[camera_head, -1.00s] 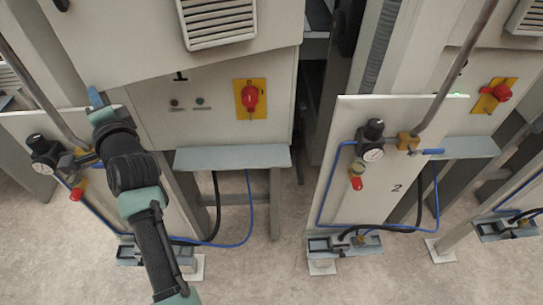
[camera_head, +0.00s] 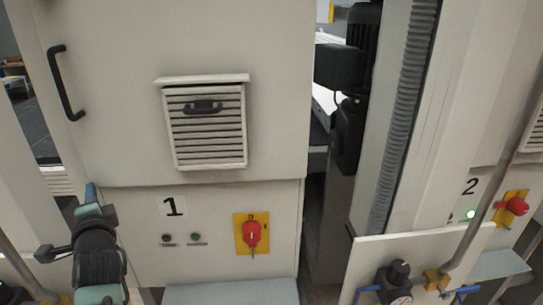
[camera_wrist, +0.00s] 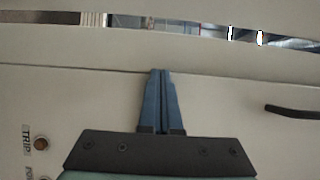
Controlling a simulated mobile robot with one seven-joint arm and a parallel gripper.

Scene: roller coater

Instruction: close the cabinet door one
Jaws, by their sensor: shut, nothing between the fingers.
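Cabinet door one (camera_head: 120,110) is the large pale panel above the label "1" in the head view, with a black handle (camera_head: 66,82) at its left and a louvred vent (camera_head: 205,125). Its lower edge runs nearly level above the lower panel; it looks about flush, but I cannot tell whether it is fully shut. My gripper (camera_head: 91,192) is at the door's lower left corner, with blue fingers shut and empty. In the wrist view, my gripper (camera_wrist: 160,72) points across the pale cabinet front, with the handle (camera_wrist: 292,111) to its right. Contact is unclear.
The lower panel holds a red rotary switch (camera_head: 252,235) on a yellow plate and small buttons. A grey ledge (camera_head: 232,292) juts out below.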

